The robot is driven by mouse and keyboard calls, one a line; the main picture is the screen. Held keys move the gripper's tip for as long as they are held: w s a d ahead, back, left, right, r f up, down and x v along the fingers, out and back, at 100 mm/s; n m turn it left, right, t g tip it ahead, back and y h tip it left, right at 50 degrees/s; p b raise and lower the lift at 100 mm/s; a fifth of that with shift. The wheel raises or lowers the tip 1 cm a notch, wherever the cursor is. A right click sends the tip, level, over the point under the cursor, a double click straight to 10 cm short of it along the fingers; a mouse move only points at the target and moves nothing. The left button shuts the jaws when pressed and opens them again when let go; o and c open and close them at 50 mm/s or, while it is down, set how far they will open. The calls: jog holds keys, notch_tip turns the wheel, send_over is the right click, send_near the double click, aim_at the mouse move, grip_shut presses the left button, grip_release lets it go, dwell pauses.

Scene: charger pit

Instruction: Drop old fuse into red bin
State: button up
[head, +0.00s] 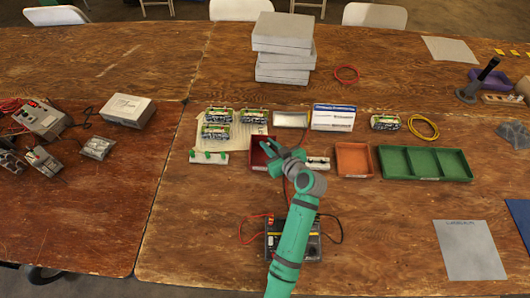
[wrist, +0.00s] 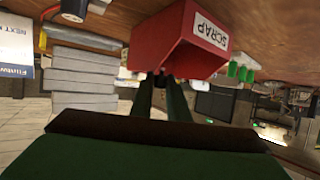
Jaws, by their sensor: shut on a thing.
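The red bin (head: 257,161) stands near the middle of the table, partly covered by my gripper in the head view. In the wrist view, which is upside down, the red bin (wrist: 178,42) shows a white label reading SCRAP. My gripper (head: 274,152) is at the bin, its fingertips over or beside the bin's opening; I cannot tell the exact height. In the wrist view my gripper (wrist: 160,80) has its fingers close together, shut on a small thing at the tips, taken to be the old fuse. The fuse itself is too small and hidden to make out clearly.
Left of the bin are a board with green-topped modules (head: 218,131) and a green-clipped strip (head: 209,157). An orange tray (head: 353,160) and a green compartment tray (head: 424,163) stand to the right. A multimeter with leads (head: 306,241) lies in front, under my arm. Grey boxes (head: 284,45) are stacked behind.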

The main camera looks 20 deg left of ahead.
jog(key=shift+s+a, duration=0.1)
jog(key=shift+a, duration=0.1)
jog(key=o, duration=0.9)
jog(key=shift+d, duration=0.1)
jog(key=v, duration=1)
jog(key=shift+s+d+r, duration=0.15)
jog(key=shift+s+d, duration=0.05)
jog(key=shift+s, duration=0.05)
jog(key=shift+w, duration=0.1)
